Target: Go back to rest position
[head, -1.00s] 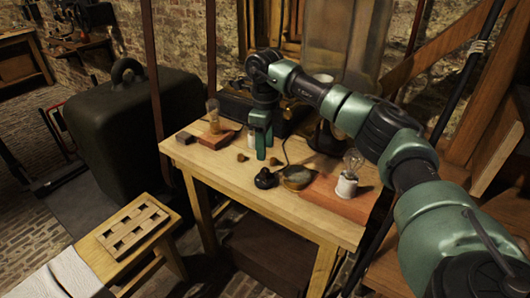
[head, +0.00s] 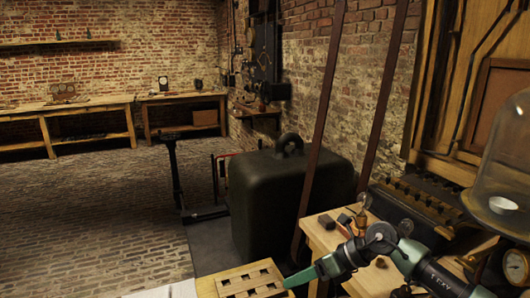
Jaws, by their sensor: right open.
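My right arm comes in from the lower right, dark with green shells. My right gripper (head: 292,281) points left and down, its tip beside the wooden block with square holes (head: 233,284) in the picture. I cannot tell whether it touches the block. The gripper is open and I see nothing held in it. My left gripper is not in view.
The wooden workbench (head: 318,238) at right holds a small bulb (head: 361,218), a dark block (head: 326,222) and other items. A glass dome (head: 505,150) and a brass gauge (head: 516,266) stand at far right. A large dark weight (head: 285,205) is behind. The brick floor at left is clear.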

